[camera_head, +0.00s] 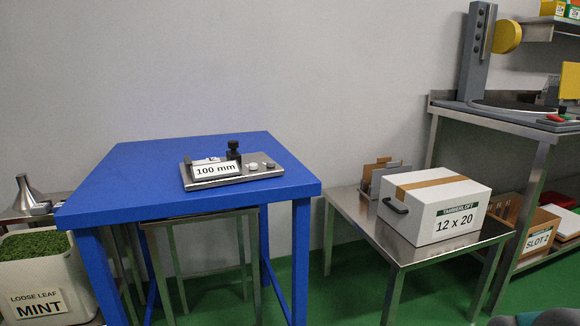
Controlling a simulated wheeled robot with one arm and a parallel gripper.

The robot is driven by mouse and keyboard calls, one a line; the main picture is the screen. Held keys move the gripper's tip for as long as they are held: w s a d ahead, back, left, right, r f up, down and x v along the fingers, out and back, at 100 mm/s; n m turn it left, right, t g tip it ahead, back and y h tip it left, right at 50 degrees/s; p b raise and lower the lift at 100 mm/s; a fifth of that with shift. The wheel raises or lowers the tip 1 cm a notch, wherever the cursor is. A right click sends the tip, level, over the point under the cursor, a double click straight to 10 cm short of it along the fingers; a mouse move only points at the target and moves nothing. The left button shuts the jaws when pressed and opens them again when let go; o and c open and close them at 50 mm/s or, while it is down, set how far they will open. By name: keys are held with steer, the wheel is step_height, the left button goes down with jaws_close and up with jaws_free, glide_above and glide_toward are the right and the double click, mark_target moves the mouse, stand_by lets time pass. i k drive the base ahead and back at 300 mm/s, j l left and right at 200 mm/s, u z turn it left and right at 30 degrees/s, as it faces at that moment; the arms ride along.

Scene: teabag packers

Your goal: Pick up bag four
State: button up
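I see no bag that I can make out as bag four in this view. The blue table (120,190) carries a metal device (235,171) with a "100 mm" label, a black knob and small round buttons, and no bag shows on it. My gripper is not in view. A blurred dark grey and teal shape at the bottom right edge is cut off, and I cannot tell what it is.
A white "12 x 20" carton (420,225) sits on a low steel table (400,254). A white "MINT" bin (45,285) stands at left. A steel bench (490,122) with a grey machine (478,55) and a "SLOT 2" box (540,240) is at right. Green floor (335,295) shows between the tables.

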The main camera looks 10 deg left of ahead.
mark_target(211, 161)
steer(key=u, duration=1.3)
